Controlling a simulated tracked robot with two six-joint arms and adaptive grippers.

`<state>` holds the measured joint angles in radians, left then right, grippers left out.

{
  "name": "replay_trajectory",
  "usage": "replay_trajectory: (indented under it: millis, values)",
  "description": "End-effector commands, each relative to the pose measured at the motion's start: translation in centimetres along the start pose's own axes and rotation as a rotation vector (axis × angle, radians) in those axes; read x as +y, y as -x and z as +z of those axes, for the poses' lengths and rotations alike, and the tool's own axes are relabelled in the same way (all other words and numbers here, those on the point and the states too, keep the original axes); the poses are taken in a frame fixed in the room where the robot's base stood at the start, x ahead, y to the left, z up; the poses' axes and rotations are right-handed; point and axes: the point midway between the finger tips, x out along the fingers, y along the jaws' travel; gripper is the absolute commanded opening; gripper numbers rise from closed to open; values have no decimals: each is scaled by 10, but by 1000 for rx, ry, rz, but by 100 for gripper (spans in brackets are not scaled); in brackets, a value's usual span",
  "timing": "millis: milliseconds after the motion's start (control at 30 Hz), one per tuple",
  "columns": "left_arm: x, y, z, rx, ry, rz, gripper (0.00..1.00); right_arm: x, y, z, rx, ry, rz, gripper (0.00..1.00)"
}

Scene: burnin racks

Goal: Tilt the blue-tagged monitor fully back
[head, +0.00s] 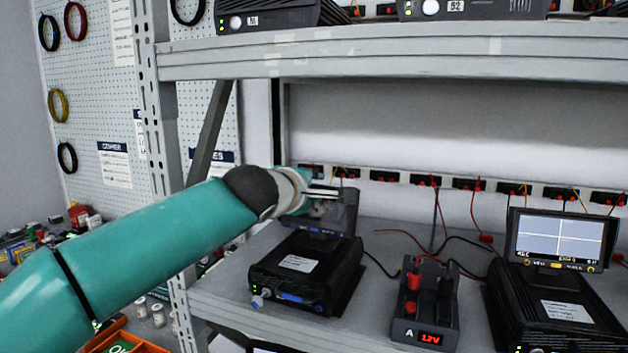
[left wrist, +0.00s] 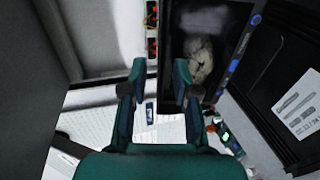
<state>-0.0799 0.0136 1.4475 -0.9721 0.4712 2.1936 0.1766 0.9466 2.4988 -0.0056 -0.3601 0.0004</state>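The blue-tagged monitor (head: 338,221) stands at the back of the left black unit (head: 305,270), whose front has a blue tag (head: 297,298). My left gripper (head: 322,192) is at the monitor's upper part and hides some of it. In the left wrist view the monitor's dark screen (left wrist: 218,35) has blue marks along its bezel. The left gripper (left wrist: 158,72) is open there, with a gap between its fingers. One finger overlaps the screen's edge; I cannot tell whether it touches. The monitor looks roughly upright, but its exact tilt is unclear. My right gripper is not in view.
A second unit with a lit monitor (head: 556,238) stands at the right of the shelf. A supply box reading 12V (head: 425,310) sits between the units. A rack post (head: 155,120) and the upper shelf (head: 400,50) bound the space. Red and black cables run behind.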

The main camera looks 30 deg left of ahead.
Motion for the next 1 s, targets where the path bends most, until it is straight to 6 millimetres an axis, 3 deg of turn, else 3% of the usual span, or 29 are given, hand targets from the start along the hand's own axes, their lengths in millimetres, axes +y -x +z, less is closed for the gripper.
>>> replay_trajectory:
  millis: [367,567,1000]
  values:
    - [0,-7,0,-1,0,0,29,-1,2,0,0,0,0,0]
    - [0,-7,1,-2,0,0,0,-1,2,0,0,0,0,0]
    - [-1,-8,2,-3,-1,-5,0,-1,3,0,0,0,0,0]
